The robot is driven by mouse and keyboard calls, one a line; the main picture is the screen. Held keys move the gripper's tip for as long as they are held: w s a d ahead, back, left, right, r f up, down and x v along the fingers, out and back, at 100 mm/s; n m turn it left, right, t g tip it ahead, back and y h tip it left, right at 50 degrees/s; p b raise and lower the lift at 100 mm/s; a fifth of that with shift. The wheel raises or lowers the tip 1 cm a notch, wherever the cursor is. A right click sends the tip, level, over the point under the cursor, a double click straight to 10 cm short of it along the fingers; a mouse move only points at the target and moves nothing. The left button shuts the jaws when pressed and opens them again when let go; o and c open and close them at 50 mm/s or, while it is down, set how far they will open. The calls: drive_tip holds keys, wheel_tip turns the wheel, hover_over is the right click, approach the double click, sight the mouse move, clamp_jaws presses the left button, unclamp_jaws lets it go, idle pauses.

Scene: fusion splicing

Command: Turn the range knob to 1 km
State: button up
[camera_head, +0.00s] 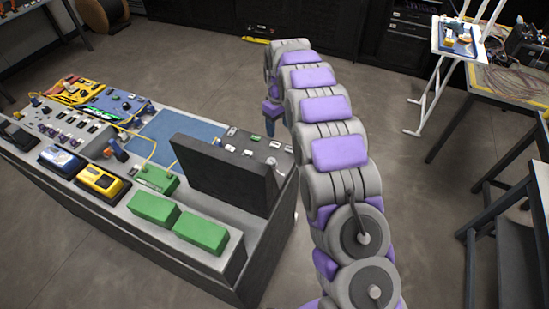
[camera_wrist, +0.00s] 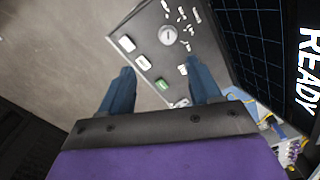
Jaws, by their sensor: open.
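The range knob is most likely the round pale dial (camera_wrist: 168,36) on the grey panel (camera_wrist: 150,20) in the wrist view; its markings are too small to read. A green button (camera_wrist: 162,84) and several white labels or keys sit around it. My gripper (camera_wrist: 160,82) is open and empty, its two blue fingers apart, with the panel beyond them and the dial ahead, apart from the fingers. In the head view the panel (camera_head: 232,143) is on the bench's right end, and my gripper (camera_head: 270,118) hangs just past its far edge, partly hidden by my arm.
A dark screen reading READY (camera_wrist: 308,70) is beside the panel. The bench (camera_head: 222,262) also holds green boxes (camera_head: 202,232), a yellow device (camera_head: 102,182) and a blue mat (camera_head: 160,140). Open floor lies behind the bench. A cluttered table (camera_head: 510,85) stands at the right.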

approach(271, 160)
drive_tip(key=f, duration=0.1)
drive_tip(key=d+f+b, duration=0.1)
drive_tip(key=f, duration=0.2)
drive_tip(key=shift+d+b, duration=0.25)
drive_tip(key=shift+b, duration=0.15)
drive_tip(key=a+f, duration=0.2)
drive_tip(key=f, duration=0.1)
drive_tip(key=a+f, duration=0.1)
drive_tip(key=shift+f+b, duration=0.3)
drive_tip(key=shift+f, duration=0.1)
drive_tip(key=shift+d+r, duration=0.15)
drive_tip(key=shift+d, duration=1.1)
drive_tip(key=shift+c, duration=0.4)
drive_tip(key=shift+a, duration=0.1)
drive_tip(key=c, duration=0.3)
drive_tip(key=shift+a, duration=0.85)
drive_tip(key=c, duration=0.4)
drive_tip(key=shift+c, duration=1)
drive_tip(key=shift+s+d+f, duration=0.1)
drive_tip(key=shift+d+f, duration=0.15)
drive_tip(key=shift+d, duration=0.15)
drive_tip(key=shift+c, duration=0.3)
